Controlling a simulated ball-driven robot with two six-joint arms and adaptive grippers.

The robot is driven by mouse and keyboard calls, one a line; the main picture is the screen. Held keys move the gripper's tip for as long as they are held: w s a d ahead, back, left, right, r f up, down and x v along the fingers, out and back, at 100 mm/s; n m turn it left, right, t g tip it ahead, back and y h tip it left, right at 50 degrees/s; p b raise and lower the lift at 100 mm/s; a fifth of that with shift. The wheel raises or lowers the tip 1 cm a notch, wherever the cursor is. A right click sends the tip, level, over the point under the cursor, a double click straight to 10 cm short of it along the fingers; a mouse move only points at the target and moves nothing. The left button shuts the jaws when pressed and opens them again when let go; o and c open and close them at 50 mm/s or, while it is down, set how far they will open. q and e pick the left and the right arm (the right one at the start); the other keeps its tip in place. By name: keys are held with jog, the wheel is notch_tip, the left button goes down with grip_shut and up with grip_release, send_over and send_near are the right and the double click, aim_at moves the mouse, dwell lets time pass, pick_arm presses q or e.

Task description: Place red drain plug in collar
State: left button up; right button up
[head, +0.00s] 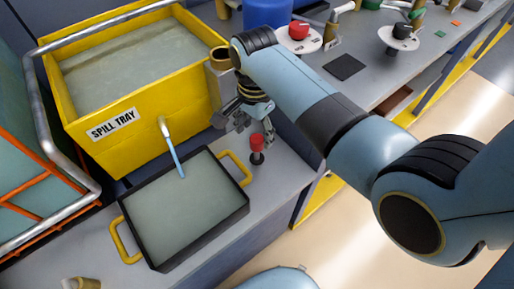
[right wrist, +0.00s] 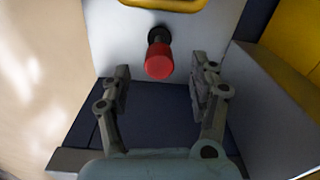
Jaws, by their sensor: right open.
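The red drain plug (head: 257,143) stands upright on the grey bench, red on top with a black lower part, beside the black pan's yellow handle. It also shows in the right wrist view (right wrist: 159,62), just beyond and between the fingertips. My right gripper (head: 250,118) is open and empty, close to the plug; its fingers also show in the right wrist view (right wrist: 159,85), apart from the plug. My left gripper is not in view.
The yellow spill tray (head: 150,118) holds pale liquid. A pale spout (head: 165,128) on its front has a blue streak below, reaching the black pan (head: 205,232). A red knob (head: 298,30) and a blue container (head: 266,12) stand farther back. Bare bench lies right of the plug.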

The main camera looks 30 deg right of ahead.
aim_at(257, 139)
notch_tip(257, 139, down, 4)
jog(key=shift+d+f+b, duration=0.1)
jog(key=shift+d+b, duration=0.05)
jog(key=shift+b, duration=0.25)
jog(key=shift+f, duration=0.2)
jog(key=c, duration=0.3)
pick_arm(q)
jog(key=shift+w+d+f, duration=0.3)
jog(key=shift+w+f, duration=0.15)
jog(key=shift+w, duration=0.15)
pick_arm(e)
grip_shut()
